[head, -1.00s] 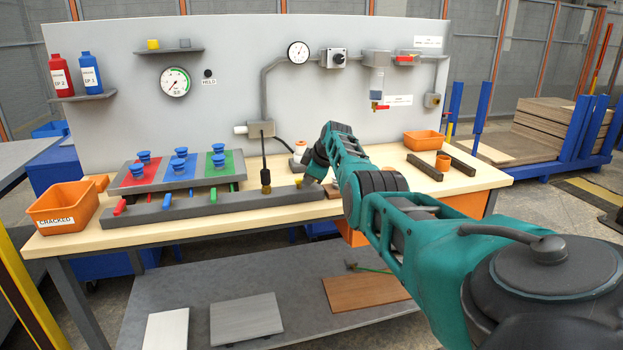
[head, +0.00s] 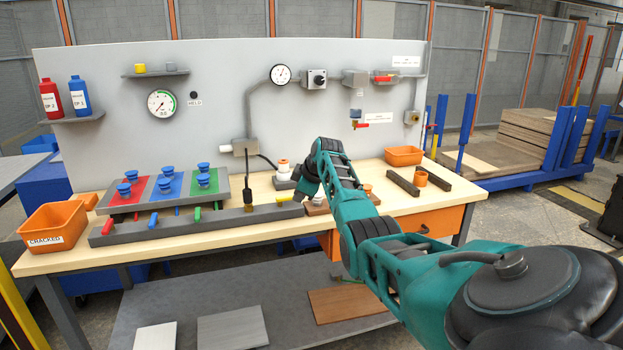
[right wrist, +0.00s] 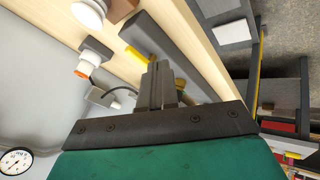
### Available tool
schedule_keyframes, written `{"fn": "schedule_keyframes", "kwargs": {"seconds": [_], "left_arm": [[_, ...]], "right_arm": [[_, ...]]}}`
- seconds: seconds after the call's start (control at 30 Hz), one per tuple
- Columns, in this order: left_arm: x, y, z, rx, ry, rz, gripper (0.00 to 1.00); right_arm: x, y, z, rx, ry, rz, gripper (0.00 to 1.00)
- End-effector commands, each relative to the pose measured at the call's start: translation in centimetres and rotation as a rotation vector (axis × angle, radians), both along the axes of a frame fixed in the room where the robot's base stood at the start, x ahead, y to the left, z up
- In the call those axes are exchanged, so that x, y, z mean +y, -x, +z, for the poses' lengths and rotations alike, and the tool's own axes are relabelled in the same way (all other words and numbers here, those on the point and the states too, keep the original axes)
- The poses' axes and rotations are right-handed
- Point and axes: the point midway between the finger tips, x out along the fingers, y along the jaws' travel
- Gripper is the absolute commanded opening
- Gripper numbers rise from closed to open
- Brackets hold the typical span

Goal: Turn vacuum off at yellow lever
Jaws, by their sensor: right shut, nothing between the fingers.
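The yellow lever (head: 285,199) shows as a small yellow piece at the right end of the grey bar (head: 175,228) on the bench. It also shows in the right wrist view (right wrist: 135,57), lying along the bar just beyond and left of my fingers. My right gripper (right wrist: 160,68) is shut and empty, close to the lever; whether it touches it I cannot tell. In the head view my right gripper (head: 302,188) is beside the bar's right end, partly hidden by my own arm. My left gripper is not in view.
A red lever (head: 108,226), a blue lever (head: 153,220) and a green lever (head: 197,214) sit along the bar. A white-and-orange fitting (head: 283,167) stands behind. An orange bin (head: 404,155) is at right.

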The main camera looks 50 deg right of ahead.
Motion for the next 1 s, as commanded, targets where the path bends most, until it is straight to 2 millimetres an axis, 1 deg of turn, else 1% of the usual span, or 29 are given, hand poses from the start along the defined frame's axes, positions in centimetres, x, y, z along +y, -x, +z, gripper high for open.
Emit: {"fn": "schedule_keyframes", "kwargs": {"seconds": [0.03, 0.2, 0.4, 0.57, 1.0], "left_arm": [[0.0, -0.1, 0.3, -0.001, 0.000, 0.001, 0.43], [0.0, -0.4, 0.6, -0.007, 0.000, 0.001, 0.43], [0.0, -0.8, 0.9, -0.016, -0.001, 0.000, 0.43], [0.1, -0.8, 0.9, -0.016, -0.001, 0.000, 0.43], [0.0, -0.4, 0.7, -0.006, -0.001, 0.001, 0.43]], "right_arm": [[0.0, 0.5, 0.6, 0.001, 0.004, 0.001, 0.00], [-0.2, 1.9, 2.5, 0.001, 0.004, -0.001, 0.00], [-0.2, 3.1, 4.0, 0.000, 0.001, -0.001, 0.00], [-0.2, 3.4, 4.4, 0.001, 0.000, 0.000, 0.00], [-0.2, 3.4, 4.4, 0.001, 0.000, 0.000, 0.00]]}}
